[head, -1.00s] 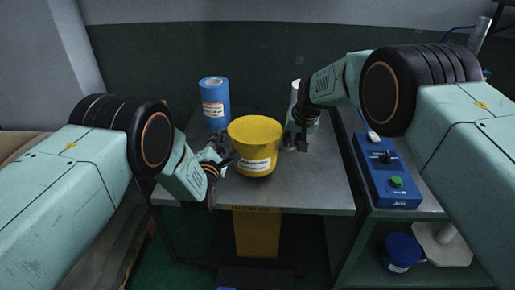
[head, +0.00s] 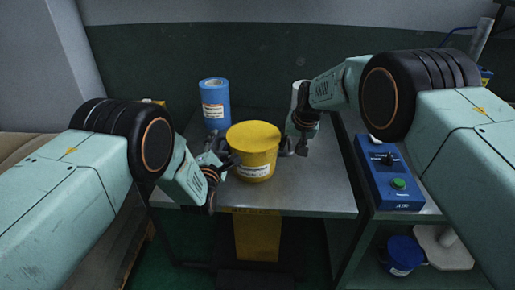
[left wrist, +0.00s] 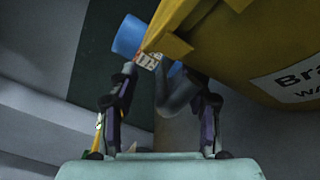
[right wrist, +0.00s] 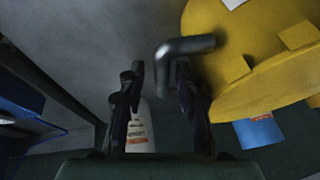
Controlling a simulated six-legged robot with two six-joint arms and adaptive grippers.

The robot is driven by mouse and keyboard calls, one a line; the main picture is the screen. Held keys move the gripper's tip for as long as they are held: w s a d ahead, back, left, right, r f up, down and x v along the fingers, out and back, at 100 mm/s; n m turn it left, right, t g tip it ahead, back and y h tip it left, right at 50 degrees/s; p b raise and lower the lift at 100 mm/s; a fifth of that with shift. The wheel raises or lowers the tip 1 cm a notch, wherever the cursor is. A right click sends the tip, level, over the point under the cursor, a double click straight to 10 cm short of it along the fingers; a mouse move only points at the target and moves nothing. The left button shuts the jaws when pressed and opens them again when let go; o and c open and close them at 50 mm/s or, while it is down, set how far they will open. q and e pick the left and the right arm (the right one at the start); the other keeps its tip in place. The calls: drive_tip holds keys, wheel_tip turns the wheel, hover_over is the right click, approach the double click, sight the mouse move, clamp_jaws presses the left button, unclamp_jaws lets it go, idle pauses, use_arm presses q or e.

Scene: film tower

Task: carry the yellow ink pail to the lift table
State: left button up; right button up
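The yellow ink pail (head: 253,165), lidded and with a white label, stands upright on a grey steel table (head: 310,190). My left gripper (head: 226,165) is at its left side. In the left wrist view its fingers (left wrist: 160,105) are apart, with the pail's grey bent handle between or just behind them; contact is unclear. My right gripper (head: 297,146) is at the pail's right side. In the right wrist view its fingers (right wrist: 160,95) are apart, with the other bent handle (right wrist: 185,47) reaching between them. I cannot tell which surface is the lift table.
A blue canister (head: 215,105) stands behind the pail to the left, and a white one (head: 297,92) behind my right gripper. A blue control box (head: 388,180) with a green button is on the right-hand bench. A blue pail (head: 402,255) is on the shelf below.

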use_arm(q)
drive_tip(key=shift+o, duration=1.4)
drive_tip(key=shift+s, duration=0.1)
use_arm(e)
drive_tip(key=shift+s+r, duration=0.1)
use_arm(q)
drive_tip(key=shift+o, duration=1.3)
drive_tip(key=shift+s+a, duration=0.25)
drive_tip(key=shift+s, duration=1.75)
drive_tip(key=shift+s+a, duration=0.2)
drive_tip(key=shift+s, duration=1.75)
